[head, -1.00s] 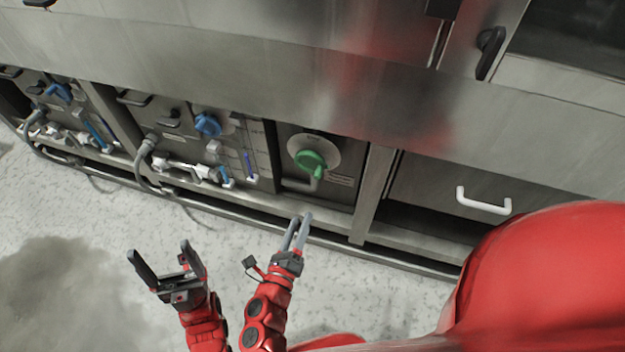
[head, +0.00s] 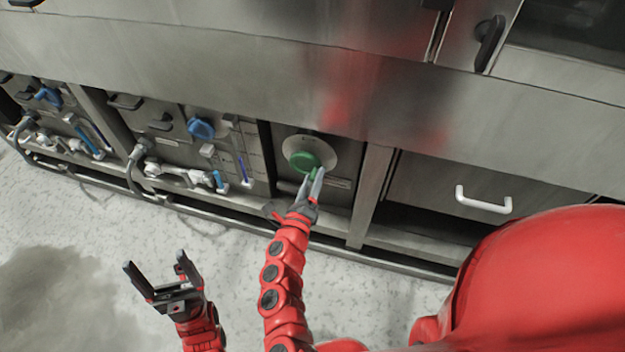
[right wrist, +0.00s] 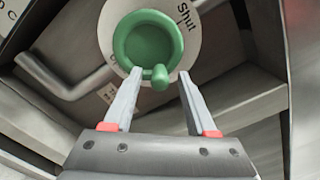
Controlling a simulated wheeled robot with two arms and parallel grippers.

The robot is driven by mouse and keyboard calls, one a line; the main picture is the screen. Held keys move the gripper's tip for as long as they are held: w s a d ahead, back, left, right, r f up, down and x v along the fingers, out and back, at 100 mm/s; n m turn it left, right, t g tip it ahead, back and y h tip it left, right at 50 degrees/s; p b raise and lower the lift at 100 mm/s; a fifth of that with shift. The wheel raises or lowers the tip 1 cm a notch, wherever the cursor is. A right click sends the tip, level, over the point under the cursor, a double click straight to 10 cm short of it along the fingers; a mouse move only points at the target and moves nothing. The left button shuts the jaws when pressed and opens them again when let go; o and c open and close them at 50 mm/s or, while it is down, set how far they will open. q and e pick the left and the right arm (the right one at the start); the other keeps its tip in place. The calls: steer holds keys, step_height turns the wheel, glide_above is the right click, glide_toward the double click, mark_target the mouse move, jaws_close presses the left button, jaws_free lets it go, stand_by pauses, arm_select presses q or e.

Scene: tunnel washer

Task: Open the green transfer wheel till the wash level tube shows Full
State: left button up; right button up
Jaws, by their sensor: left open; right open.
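The green transfer wheel (head: 305,160) sits on a round pale plate on a recessed grey panel. In the right wrist view the wheel (right wrist: 148,45) has a knob (right wrist: 160,76) at its bottom, and "Shut" is printed on the plate at upper right. My right gripper (head: 316,178) is open at the wheel's lower edge. In the right wrist view its fingers (right wrist: 160,75) stand either side of the knob, apart from it. My left gripper (head: 153,275) is open and empty over the floor. A blue level tube (head: 243,167) stands left of the wheel; its reading is too small to tell.
Blue handles (head: 201,128) and hoses sit on panels to the left. A white drawer handle (head: 483,200) is at right. A steel ledge (head: 330,232) runs below. The floor in front is clear.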

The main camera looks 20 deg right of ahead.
mark_target(303, 159)
jaws_close()
steer(key=shift+r+n, duration=0.1)
steer(key=shift+n, duration=0.2)
